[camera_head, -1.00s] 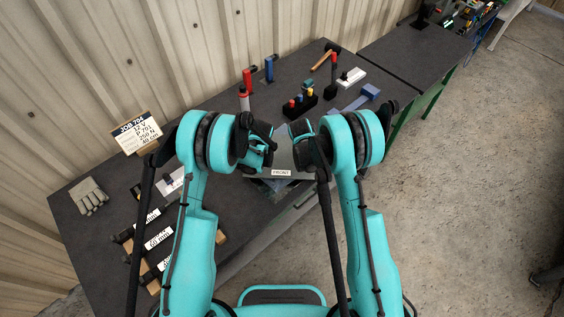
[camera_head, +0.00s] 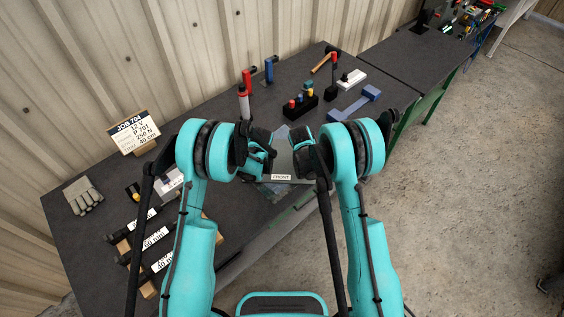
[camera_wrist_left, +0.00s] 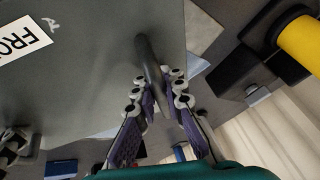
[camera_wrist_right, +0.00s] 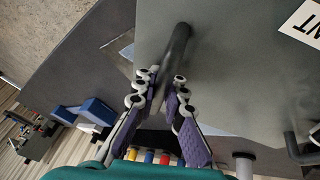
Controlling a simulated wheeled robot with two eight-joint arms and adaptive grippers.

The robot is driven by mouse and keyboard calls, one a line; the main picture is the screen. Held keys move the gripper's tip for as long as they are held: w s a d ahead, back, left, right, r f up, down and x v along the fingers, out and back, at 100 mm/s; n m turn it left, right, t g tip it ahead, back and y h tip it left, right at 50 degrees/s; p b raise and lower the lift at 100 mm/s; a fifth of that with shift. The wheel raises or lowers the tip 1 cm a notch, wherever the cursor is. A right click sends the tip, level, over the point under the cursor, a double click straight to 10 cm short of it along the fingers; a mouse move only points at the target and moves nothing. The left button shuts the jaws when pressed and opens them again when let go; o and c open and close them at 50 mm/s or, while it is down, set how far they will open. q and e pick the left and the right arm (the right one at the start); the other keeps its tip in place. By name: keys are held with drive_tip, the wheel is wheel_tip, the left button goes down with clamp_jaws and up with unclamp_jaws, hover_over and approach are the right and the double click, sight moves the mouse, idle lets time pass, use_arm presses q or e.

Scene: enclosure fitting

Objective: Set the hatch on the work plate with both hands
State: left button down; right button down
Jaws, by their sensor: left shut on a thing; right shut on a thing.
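The hatch (camera_head: 282,163) is a flat grey plate with a white FRONT label on its near edge and dark bar handles. My left gripper (camera_head: 268,152) is shut on one handle, which shows between its fingers in the left wrist view (camera_wrist_left: 150,60). My right gripper (camera_head: 300,148) is shut on the other handle, seen in the right wrist view (camera_wrist_right: 176,52). The hatch spans between the two grippers, over the near part of the bench. The work plate is mostly hidden behind hatch and arms; I cannot tell whether the hatch touches it.
Labelled black bars (camera_head: 150,240), a glove (camera_head: 83,195) and a job sign (camera_head: 134,132) are at the left.

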use_arm(q)
drive_tip(key=shift+s+d+f, duration=0.3)
drive_tip(key=shift+f, duration=0.3)
use_arm(e)
drive_tip(key=shift+s+a+f, duration=0.3)
drive_tip(key=shift+f, duration=0.3)
use_arm(q)
drive_tip(key=c, duration=1.6)
unclamp_jaws()
drive_tip(key=shift+f, duration=0.1)
use_arm(e)
drive_tip(key=c, duration=1.6)
unclamp_jaws()
drive_tip(key=shift+f, duration=0.1)
use_arm(q)
drive_tip(key=shift+w+f, duration=0.3)
drive_tip(key=shift+w, duration=0.25)
use_arm(e)
drive_tip(key=shift+w+d+f, duration=0.1)
drive_tip(key=shift+w+f, duration=0.2)
drive_tip(key=shift+w, duration=0.25)
use_arm(q)
drive_tip(key=shift+a+r, duration=0.1)
use_arm(e)
drive_tip(key=shift+r, duration=0.1)
use_arm(q)
drive_tip(key=shift+r, duration=0.15)
use_arm(e)
drive_tip(key=shift+d+r, duration=0.1)
drive_tip(key=shift+r, duration=0.05)
